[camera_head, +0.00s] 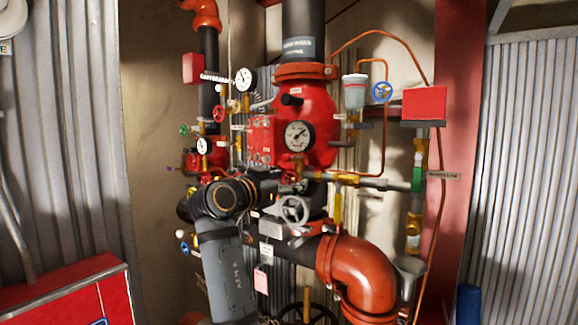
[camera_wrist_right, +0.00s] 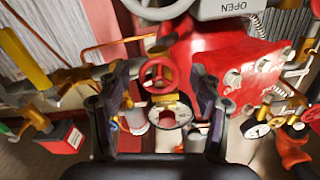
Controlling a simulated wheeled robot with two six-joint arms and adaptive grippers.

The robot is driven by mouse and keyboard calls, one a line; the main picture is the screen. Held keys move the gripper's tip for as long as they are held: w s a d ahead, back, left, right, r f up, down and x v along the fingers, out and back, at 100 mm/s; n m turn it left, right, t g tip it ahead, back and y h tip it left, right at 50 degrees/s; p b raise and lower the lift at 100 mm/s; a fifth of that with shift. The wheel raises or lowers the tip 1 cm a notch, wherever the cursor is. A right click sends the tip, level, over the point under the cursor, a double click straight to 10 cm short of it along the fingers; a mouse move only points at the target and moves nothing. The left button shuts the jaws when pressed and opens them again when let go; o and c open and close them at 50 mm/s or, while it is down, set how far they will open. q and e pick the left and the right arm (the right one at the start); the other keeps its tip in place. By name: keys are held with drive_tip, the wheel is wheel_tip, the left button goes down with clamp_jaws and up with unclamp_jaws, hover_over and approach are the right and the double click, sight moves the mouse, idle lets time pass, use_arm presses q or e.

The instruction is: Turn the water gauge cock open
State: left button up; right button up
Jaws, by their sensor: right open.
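A small red handwheel (camera_wrist_right: 157,73), which I take for the water gauge cock, shows in the right wrist view between my right gripper's fingers. A white-faced gauge (camera_wrist_right: 168,112) appears just below it there. In the head view this gauge (camera_head: 298,136) sits on the red valve body, and the small red wheel (camera_head: 291,178) is below it, partly hidden. My right gripper (camera_wrist_right: 162,70) is open, one finger on each side of the wheel. I cannot tell whether they touch. In the head view the right gripper (camera_head: 272,188) is dark and partly hidden by its own wrist.
A grey handwheel (camera_head: 294,208) is close below the gripper. A horizontal pipe (camera_head: 375,182) runs right of it. Red valve body (camera_head: 310,105), copper tubing and other gauges crowd the space. A large orange elbow (camera_head: 362,272) is lower right. Corrugated walls flank the riser.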

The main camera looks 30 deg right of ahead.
drive_tip(key=shift+w+d, duration=0.2)
drive_tip(key=shift+d, duration=0.35)
drive_tip(key=shift+s+a, duration=0.1)
drive_tip(key=shift+a, duration=0.15)
drive_tip(key=shift+c, duration=0.2)
drive_tip(key=shift+d, duration=0.1)
drive_tip(key=c, duration=1.1)
